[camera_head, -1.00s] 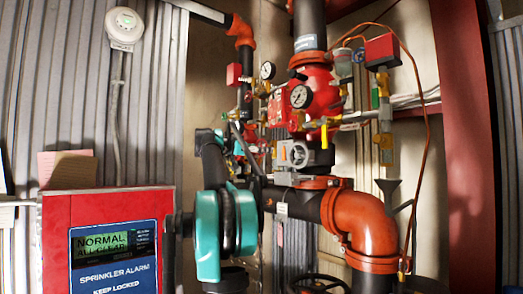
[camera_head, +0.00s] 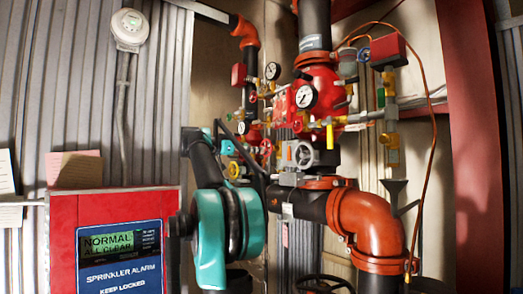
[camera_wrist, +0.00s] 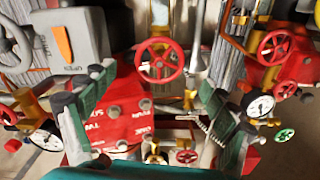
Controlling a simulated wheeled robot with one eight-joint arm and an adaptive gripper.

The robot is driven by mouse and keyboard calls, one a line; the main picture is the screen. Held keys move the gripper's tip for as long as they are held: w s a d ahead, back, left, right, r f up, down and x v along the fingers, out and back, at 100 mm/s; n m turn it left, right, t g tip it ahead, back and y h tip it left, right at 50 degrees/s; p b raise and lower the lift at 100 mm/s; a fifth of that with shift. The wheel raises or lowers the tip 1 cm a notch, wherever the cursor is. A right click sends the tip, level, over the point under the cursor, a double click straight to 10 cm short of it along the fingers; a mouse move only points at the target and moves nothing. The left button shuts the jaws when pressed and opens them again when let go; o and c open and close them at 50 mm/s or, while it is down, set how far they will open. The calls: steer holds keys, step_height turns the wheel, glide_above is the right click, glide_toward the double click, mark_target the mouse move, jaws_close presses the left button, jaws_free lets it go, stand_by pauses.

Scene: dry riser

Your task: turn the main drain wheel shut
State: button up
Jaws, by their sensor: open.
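A small red handwheel (camera_wrist: 160,60) faces me between the fingers in the wrist view. It appears to match the red wheel (camera_head: 266,147) left of the grey valve in the head view. I cannot read a label marking it as the main drain wheel. My gripper (camera_wrist: 157,84) is open, with one green-grey finger on each side and nothing held. The wheel appears beyond the fingertips; contact is not visible. In the head view my teal arm reaches up toward the valve cluster, partly hiding pipes.
A grey valve box (camera_wrist: 70,45) with an orange pointer stands close to one finger. Another red wheel (camera_wrist: 280,47) and a gauge (camera_wrist: 260,105) lie at the right. A red sign (camera_wrist: 118,110) sits behind. The red alarm panel (camera_head: 115,240) stands left of my arm.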

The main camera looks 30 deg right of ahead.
steer(key=shift+s+a, duration=0.15)
steer(key=shift+a, duration=2.05)
steer(key=shift+f, duration=0.1)
steer(key=s+a+f+n+t+y, duration=0.1)
steer(key=s+a+f+n+y, duration=0.2)
steer(key=f, duration=1.1)
steer(key=s+a+f+n+y, duration=0.2)
steer(key=a+f+n+y, duration=0.15)
steer(key=f, duration=0.95)
steer(key=s+a+f+n+t+y, duration=0.1)
steer(key=s+a+f+n+y, duration=0.25)
steer(key=f, duration=1.05)
steer(key=s+a+f+n+y, duration=0.2)
steer(key=s+a+f, duration=0.4)
steer(key=f, duration=0.3)
steer(key=s+a+f+n+y, duration=0.3)
steer(key=s+a+f, duration=0.3)
steer(key=f, duration=0.4)
steer(key=s+a+f+n+t+y, duration=0.1)
steer(key=s+a+f+n+y, duration=0.2)
steer(key=s+a+f, duration=0.4)
step_height(320, 180, down, 3)
steer(key=shift+a+f+n, duration=0.1)
steer(key=shift+a+n, duration=0.65)
steer(key=shift+n, duration=0.05)
